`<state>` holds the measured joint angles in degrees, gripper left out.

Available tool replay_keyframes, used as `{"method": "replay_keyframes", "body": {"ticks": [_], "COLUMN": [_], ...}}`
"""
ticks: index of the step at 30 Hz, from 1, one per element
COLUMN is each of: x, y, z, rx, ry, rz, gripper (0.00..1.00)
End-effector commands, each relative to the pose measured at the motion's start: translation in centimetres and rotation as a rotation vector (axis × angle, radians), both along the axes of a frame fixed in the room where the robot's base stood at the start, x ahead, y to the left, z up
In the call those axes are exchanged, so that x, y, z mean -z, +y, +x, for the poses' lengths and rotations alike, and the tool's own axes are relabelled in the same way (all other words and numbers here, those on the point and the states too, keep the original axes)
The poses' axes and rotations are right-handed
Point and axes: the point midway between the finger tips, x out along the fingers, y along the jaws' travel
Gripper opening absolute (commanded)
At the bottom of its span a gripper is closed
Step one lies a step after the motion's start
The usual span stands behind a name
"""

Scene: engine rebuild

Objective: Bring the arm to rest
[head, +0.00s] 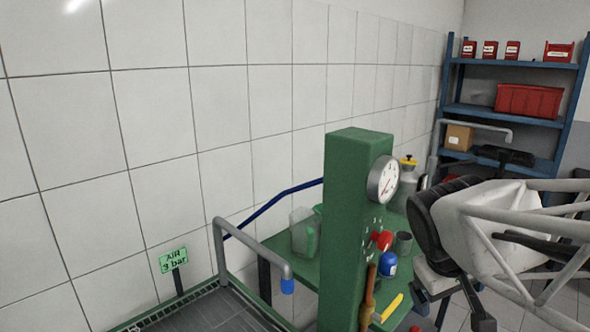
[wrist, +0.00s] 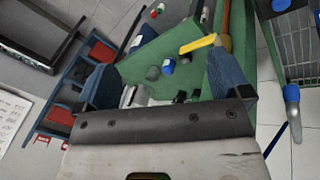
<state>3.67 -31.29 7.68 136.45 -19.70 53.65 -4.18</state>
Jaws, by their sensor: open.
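My gripper (wrist: 160,62) shows in the wrist view with its two blue fingers spread wide and nothing between them. It is above the green bench (wrist: 143,68), apart from the objects on it. In the head view my arm reaches in from the right, with its dark wrist beside the bench's right side. The fingers are hard to make out there.
A green column with a round gauge (head: 383,180) stands on the bench. A blue-capped item (head: 388,264), a yellow-handled item (head: 391,308), a grey cup (head: 403,242) and a clear container (head: 303,232) are nearby. A pipe rail (head: 250,249) and blue shelves (head: 512,64) stand around.

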Motion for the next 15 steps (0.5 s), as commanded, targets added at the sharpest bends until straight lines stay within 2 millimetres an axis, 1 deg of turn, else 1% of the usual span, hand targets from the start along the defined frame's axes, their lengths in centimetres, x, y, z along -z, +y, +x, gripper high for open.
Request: {"method": "replay_keyframes", "body": {"ticks": [1, 3, 6, 10, 15], "x": [0.7, 1.7, 2.8, 3.7, 4.1], "y": [1.3, 2.8, 4.7, 6.2, 6.8], "z": [-1.4, -3.2, -5.1, -6.7, -7.4], "rx": [0.023, 0.061, 0.106, 0.144, 0.163], "ry": [-0.009, -0.014, -0.019, -0.022, -0.021], "rz": [0.053, 0.130, 0.219, 0.294, 0.329], "gripper": [0.96, 0.96, 0.96, 0.96, 0.96]}}
